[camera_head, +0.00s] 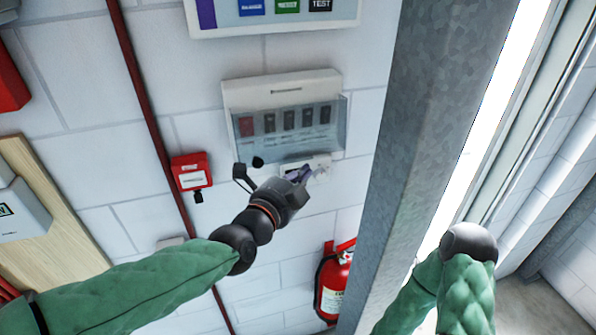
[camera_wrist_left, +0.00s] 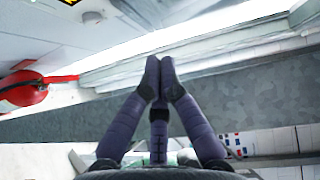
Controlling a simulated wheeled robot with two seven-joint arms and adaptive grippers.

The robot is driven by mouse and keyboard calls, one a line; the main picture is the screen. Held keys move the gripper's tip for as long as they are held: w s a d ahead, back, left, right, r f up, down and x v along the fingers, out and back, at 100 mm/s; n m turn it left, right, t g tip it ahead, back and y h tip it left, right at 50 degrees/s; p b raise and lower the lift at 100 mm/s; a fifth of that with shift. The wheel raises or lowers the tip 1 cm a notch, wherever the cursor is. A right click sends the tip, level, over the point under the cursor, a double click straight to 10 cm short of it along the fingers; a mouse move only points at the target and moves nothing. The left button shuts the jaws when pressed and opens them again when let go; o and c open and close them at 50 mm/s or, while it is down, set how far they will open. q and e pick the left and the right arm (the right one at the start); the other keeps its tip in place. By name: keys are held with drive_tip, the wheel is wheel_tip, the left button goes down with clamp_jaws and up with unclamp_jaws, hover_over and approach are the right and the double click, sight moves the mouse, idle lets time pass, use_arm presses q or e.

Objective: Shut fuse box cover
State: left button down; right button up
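The fuse box (camera_head: 283,86) is a white unit on the brick wall, in the upper middle of the head view. Its see-through grey cover (camera_head: 325,140) hangs over a row of dark switches and one red switch. The cover's lower part sticks out past the box's right side, so it looks tilted out from the box. My left gripper (camera_head: 303,175) is just below the cover's lower edge in the picture; I cannot tell if it touches. In the left wrist view its purple fingers (camera_wrist_left: 160,78) meet at the tips with nothing visible between them. My right gripper is not visible.
A grey metal post (camera_head: 420,130) stands right of the fuse box, between my arms. A red call point (camera_head: 191,172) and a dark red pipe (camera_head: 140,85) are to the left. A fire extinguisher (camera_head: 335,285) hangs below. A panel (camera_head: 275,18) is above.

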use_arm(q)
drive_tip(key=shift+w+a+f+b, duration=0.15)
drive_tip(key=shift+w+a, duration=0.1)
drive_tip(key=shift+w, duration=0.4)
drive_tip(key=shift+w+a+f+b, duration=0.15)
drive_tip(key=shift+w+a, duration=0.1)
drive_tip(key=shift+w, duration=0.35)
drive_tip(key=shift+r, duration=0.1)
drive_tip(key=w+f+b, duration=0.1)
drive_tip(key=b, duration=0.2)
drive_tip(key=w+m+t+b, duration=0.1)
drive_tip(key=b, duration=0.2)
drive_tip(key=shift+a+f+h, duration=0.3)
drive_tip(key=shift+f, duration=0.05)
drive_tip(key=shift+s, duration=0.1)
